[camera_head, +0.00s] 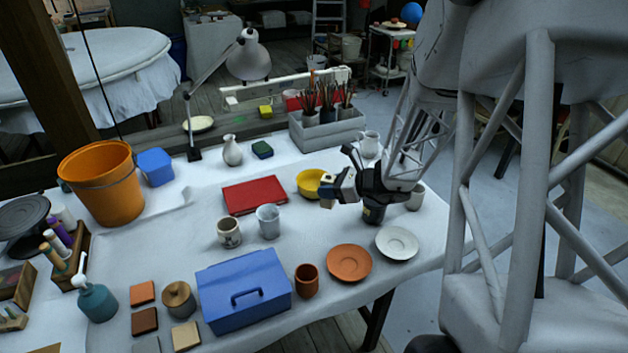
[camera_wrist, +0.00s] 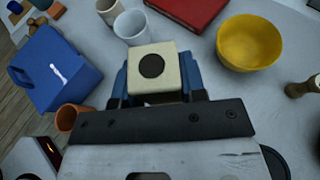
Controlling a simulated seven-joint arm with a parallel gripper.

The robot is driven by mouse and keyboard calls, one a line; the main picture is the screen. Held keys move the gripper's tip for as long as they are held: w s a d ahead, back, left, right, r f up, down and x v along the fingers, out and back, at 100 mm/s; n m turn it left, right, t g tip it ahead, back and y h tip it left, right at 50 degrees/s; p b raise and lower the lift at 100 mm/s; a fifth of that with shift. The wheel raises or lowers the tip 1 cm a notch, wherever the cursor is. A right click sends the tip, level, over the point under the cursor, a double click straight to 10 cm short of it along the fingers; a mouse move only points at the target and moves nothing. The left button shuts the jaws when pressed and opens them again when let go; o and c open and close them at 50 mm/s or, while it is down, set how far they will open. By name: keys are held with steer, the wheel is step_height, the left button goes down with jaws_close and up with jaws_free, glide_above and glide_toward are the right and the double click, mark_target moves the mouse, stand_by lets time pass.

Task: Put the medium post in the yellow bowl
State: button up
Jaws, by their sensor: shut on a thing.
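The medium post appears as a cream square block with a round dark hole in its end (camera_wrist: 168,53). My gripper (camera_wrist: 155,82) is shut on it, with blue finger pads on both sides. In the head view my gripper (camera_head: 338,187) holds the post just right of and in front of the yellow bowl (camera_head: 306,180), partly covering the bowl. In the wrist view the bowl (camera_wrist: 250,45) stands to the right of the post, clearly apart from it. The bowl's visible inside looks empty.
A red book (camera_head: 255,195) lies left of the bowl. A grey cup (camera_head: 268,222) and a patterned mug (camera_head: 229,233) stand in front of it. A blue toolbox (camera_head: 245,290), terracotta cup (camera_head: 307,280) and two saucers, orange (camera_head: 349,263) and white (camera_head: 397,243), are nearer. A brush box (camera_head: 330,132) is behind.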

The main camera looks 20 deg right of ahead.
steer(key=shift+w, duration=0.1)
stand_by(0.3)
steer(key=w+d, duration=0.2)
steer(key=w, duration=0.5)
steer(key=w+d+f, duration=0.1)
steer(key=w+d, duration=0.1)
steer(key=w, duration=0.6)
steer(key=shift+w+f, duration=0.15)
steer(key=shift+f, duration=0.1)
steer(key=shift+f, duration=1.75)
steer(key=shift+f, duration=0.6)
steer(key=o, duration=1.1)
steer(key=shift+c, duration=0.2)
